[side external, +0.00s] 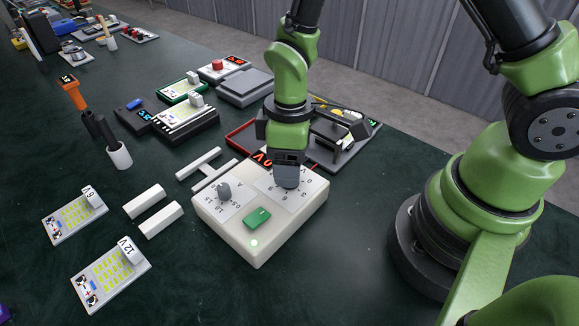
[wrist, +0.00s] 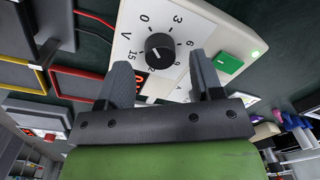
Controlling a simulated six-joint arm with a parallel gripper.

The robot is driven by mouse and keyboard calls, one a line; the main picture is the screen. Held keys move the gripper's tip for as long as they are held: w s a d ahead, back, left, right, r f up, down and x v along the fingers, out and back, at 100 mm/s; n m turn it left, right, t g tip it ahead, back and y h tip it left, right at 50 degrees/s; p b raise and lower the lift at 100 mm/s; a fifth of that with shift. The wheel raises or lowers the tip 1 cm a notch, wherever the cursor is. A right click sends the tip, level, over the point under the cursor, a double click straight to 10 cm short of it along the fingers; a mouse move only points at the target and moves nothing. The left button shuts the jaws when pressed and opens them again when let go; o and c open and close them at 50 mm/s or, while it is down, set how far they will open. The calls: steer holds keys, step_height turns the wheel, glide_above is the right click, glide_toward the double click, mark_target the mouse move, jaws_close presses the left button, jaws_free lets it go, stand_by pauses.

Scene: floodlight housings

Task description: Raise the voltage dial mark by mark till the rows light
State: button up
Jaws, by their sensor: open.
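The cream power supply (side external: 255,258) sits on the dark green table. Its voltage dial (wrist: 160,47) is a black round knob in the wrist view, on a white scale marked V, 0 to 15; I cannot read its pointer surely. My gripper (side external: 288,180) is over this dial in the side view and mostly hides it. In the wrist view my gripper (wrist: 160,68) is open, its fingers apart on either side of the knob's near edge. A red readout (side external: 263,160) is partly hidden and seems to show 0V. Two panels with yellowish rows, 6V (side external: 75,215) and 12V (side external: 110,274), lie left.
A second dial (side external: 223,191), a green switch (side external: 256,217) and a glowing green lamp (side external: 254,243) are on the supply. Two white bars (side external: 161,220) lie beside the panels. A red-edged tray (side external: 238,137) stands behind the supply. The table in front is clear.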

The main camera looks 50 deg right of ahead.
steer(key=shift+f, duration=1.05)
steer(key=c, duration=0.9)
steer(key=shift+m, duration=0.3)
steer(key=m, duration=0.5)
steer(key=shift+s, duration=0.1)
steer(key=shift+m+t, duration=0.3)
steer(key=shift+m, duration=2.3)
